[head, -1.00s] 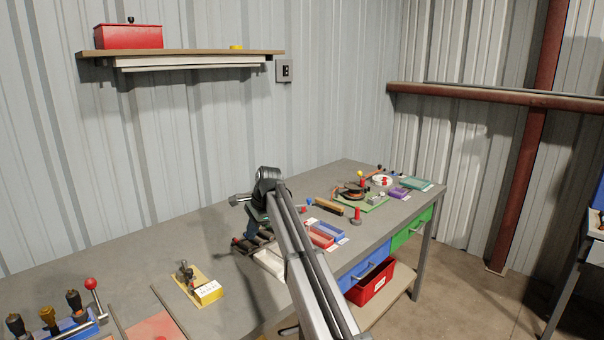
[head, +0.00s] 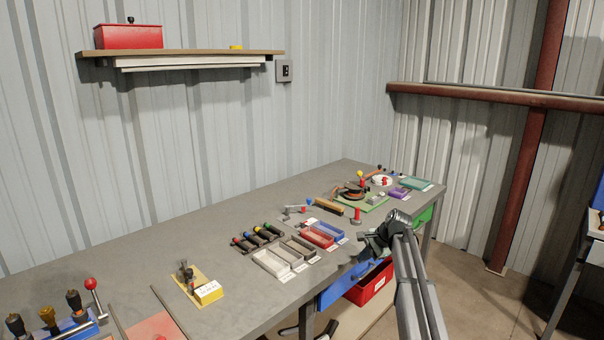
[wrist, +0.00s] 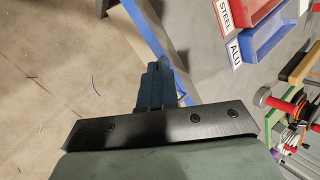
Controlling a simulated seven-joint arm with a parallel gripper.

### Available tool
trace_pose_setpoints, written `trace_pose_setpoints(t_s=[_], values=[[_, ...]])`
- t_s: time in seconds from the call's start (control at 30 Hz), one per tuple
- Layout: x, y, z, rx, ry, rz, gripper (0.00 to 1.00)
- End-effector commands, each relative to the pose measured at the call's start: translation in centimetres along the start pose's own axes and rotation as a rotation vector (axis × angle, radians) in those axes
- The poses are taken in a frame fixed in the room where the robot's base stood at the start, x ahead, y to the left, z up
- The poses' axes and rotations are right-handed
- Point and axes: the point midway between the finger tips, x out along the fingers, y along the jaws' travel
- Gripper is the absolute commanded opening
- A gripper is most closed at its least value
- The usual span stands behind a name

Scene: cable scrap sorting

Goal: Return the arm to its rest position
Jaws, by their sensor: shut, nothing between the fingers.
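My gripper (head: 368,246) is off the front edge of the grey workbench (head: 215,228), to the right of the sorting trays, with my arm reaching in from the bottom right of the head view. In the wrist view its dark fingers (wrist: 158,86) are together, with nothing between them, over the floor and close to the bench edge.
A white tray (head: 268,262), a red tray (head: 318,237) and a blue tray (head: 332,229) line the bench front. Several dark pieces with coloured ends (head: 262,233) lie behind. A blue drawer (head: 340,288) and a red bin (head: 372,284) are below the bench.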

Motion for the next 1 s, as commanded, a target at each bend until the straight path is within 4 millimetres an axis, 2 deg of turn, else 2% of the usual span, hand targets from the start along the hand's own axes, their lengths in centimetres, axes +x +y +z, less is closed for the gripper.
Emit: trace_pose_setpoints(t_s=[0.03,0.17,0.3,0.5,0.8,1.0], values=[[1.3,1.9,0.1,-0.009,-0.003,0.017,0.00],[4.9,6.0,0.3,-0.049,-0.008,0.068,0.00],[9.0,11.0,1.3,-0.102,-0.021,0.135,0.00],[14.2,18.4,3.1,-0.183,-0.050,0.232,0.00],[20.1,29.9,6.6,-0.312,-0.109,0.376,0.00],[22.7,37.6,9.3,-0.403,-0.163,0.469,0.00]])
